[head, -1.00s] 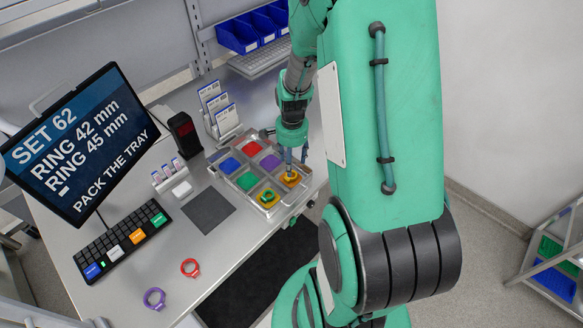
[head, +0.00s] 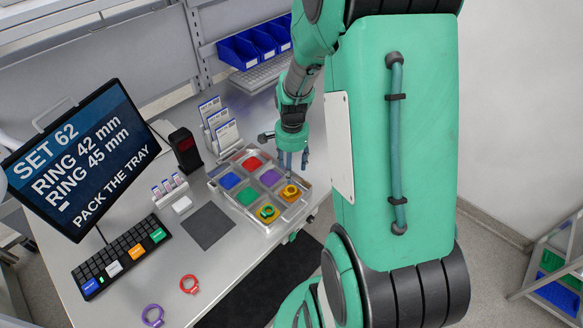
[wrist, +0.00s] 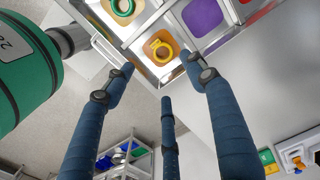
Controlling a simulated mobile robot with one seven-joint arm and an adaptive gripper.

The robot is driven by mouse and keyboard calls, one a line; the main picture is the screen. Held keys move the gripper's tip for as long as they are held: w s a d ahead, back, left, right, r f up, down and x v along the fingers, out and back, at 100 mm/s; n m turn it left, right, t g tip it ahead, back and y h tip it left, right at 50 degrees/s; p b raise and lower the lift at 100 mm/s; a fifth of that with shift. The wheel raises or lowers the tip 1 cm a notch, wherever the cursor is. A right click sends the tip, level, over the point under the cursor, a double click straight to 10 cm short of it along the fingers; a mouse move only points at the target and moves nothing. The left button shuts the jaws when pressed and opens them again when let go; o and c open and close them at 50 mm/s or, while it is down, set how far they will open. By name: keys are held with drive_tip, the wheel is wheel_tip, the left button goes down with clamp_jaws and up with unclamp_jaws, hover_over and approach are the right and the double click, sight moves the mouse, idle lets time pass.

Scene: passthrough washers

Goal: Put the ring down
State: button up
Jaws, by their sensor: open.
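The yellow ring (head: 290,191) lies in an orange-padded compartment at the right front of the metal tray (head: 256,227). It also shows in the wrist view (wrist: 163,52), lying free of the fingers. My gripper (head: 292,163) hangs above the tray near the yellow ring's compartment. In the wrist view its three blue fingers (wrist: 160,75) are spread and empty.
A red ring (head: 189,284) and a purple ring (head: 152,315) lie on the bench's front. The other tray compartments have red, blue, green and purple pads and look empty. Card holders (head: 219,126), a black device (head: 185,150) and a keyboard (head: 120,255) stand to the left.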

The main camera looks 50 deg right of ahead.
drive_tip(key=a+r+n+t, duration=0.2)
drive_tip(key=a+r+n, duration=0.6)
drive_tip(key=a+r, duration=0.8)
drive_tip(key=s+a+r+n+t, duration=0.3)
drive_tip(key=s+a+r+n, duration=0.6)
drive_tip(key=s+a+r, duration=0.2)
drive_tip(key=shift+a+r, duration=0.8)
drive_tip(key=shift+a, duration=0.4)
drive_tip(key=shift+f, duration=0.15)
wheel_tip(320, 180, down, 4)
drive_tip(key=b, duration=0.5)
drive_tip(key=shift+f, duration=0.25)
